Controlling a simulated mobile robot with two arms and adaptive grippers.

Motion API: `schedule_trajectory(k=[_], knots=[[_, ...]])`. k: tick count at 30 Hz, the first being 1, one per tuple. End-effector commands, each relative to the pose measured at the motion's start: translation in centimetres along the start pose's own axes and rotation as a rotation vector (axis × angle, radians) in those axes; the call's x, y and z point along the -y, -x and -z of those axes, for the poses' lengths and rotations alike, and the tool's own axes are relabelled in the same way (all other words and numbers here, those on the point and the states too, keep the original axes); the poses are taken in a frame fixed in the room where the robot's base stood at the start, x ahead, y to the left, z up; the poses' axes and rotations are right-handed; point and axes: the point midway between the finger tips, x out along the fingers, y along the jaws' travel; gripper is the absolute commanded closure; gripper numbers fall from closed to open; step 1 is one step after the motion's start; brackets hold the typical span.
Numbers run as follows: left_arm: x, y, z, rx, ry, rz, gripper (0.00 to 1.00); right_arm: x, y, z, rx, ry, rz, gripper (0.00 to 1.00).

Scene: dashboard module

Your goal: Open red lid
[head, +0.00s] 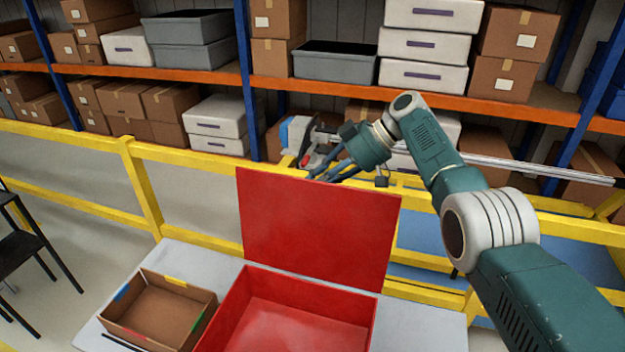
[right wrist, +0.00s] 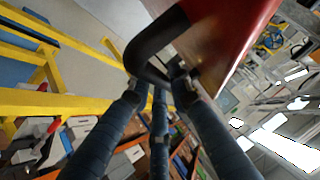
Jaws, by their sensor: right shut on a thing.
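The red lid (head: 318,228) stands raised, nearly upright, at the back of the open red box (head: 365,310). The box's inside is visible and looks empty. My right gripper (head: 318,172) is at the lid's top edge, on its far side, and the lid partly hides the fingers. In the right wrist view, my right gripper (right wrist: 160,82) is shut on a black handle (right wrist: 140,58), with the red lid (right wrist: 225,35) beside it. My left gripper is not in view.
A cardboard box (head: 160,310) with coloured tabs stands left of the red box on the grey table (head: 410,325). A yellow railing (head: 145,185) runs behind the table. Shelves with bins and cartons stand farther back. A dark chair is at the left edge.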

Motion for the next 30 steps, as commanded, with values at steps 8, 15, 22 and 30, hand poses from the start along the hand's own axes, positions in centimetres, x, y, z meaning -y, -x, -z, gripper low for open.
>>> schedule_trajectory(k=[8, 15, 22, 30], knots=[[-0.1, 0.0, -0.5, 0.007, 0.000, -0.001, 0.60, 0.2, -0.3, -0.4, 0.005, -0.007, 0.013, 1.00], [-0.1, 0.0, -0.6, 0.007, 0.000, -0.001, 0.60, 0.3, -0.4, -0.5, 0.007, -0.007, 0.014, 0.65], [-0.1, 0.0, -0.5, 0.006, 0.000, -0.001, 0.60, 0.2, -0.2, -0.3, 0.005, -0.007, 0.010, 0.61], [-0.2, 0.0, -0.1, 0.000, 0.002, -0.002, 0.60, 0.1, 2.0, -0.2, 0.002, -0.005, 0.006, 0.61]])
